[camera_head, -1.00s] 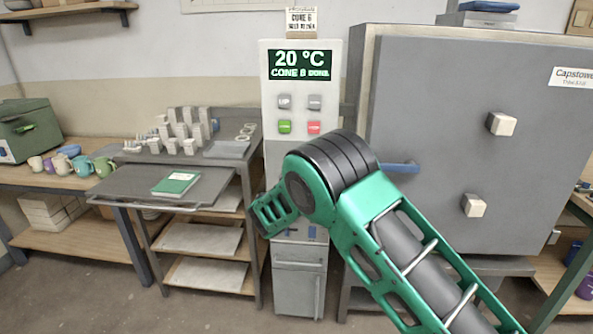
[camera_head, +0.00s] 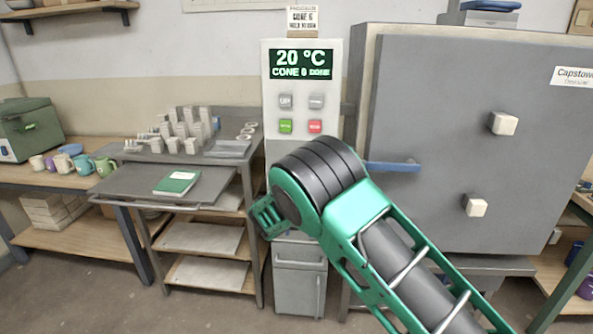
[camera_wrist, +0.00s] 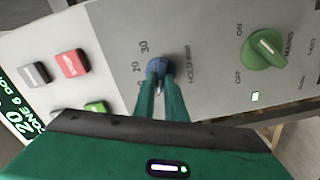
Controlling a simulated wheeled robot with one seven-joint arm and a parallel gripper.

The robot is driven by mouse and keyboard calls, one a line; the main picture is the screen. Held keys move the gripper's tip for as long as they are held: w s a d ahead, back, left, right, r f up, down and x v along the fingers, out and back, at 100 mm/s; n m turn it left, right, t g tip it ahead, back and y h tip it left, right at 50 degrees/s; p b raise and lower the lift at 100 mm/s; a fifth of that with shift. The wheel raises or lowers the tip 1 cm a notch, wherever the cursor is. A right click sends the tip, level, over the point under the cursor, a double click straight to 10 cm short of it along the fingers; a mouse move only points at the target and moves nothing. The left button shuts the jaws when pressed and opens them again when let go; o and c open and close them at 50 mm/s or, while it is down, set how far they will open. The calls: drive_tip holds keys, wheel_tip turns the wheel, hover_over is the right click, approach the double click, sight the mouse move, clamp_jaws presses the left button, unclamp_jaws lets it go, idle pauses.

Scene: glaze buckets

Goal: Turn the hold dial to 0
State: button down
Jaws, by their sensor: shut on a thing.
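The hold dial (camera_wrist: 157,66) is a small blue knob on the white control panel in the wrist view. Printed numbers, among them 20 and 30, run along its left side, and a label is at its right. My gripper (camera_wrist: 162,82) has its two green fingers shut on this dial. The fingers hide part of the knob, and I cannot tell which number it points to.
A green mains knob (camera_wrist: 265,49) with ON and OFF marks sits right of the dial. Red (camera_wrist: 70,63), grey (camera_wrist: 35,73) and green buttons are at the left. The panel's screen (camera_head: 301,64) reads 20 °C. The kiln (camera_head: 440,150) with a blue handle (camera_head: 393,166) stands close on the right.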

drive_tip(key=shift+s+a+f, duration=0.1)
drive_tip(key=shift+a+f, duration=0.1)
drive_tip(key=shift+a, duration=0.05)
drive_tip(key=c, duration=1.8)
unclamp_jaws()
drive_tip(key=shift+d+r, duration=0.1)
drive_tip(key=s, duration=1)
drive_tip(key=shift+s, duration=0.35)
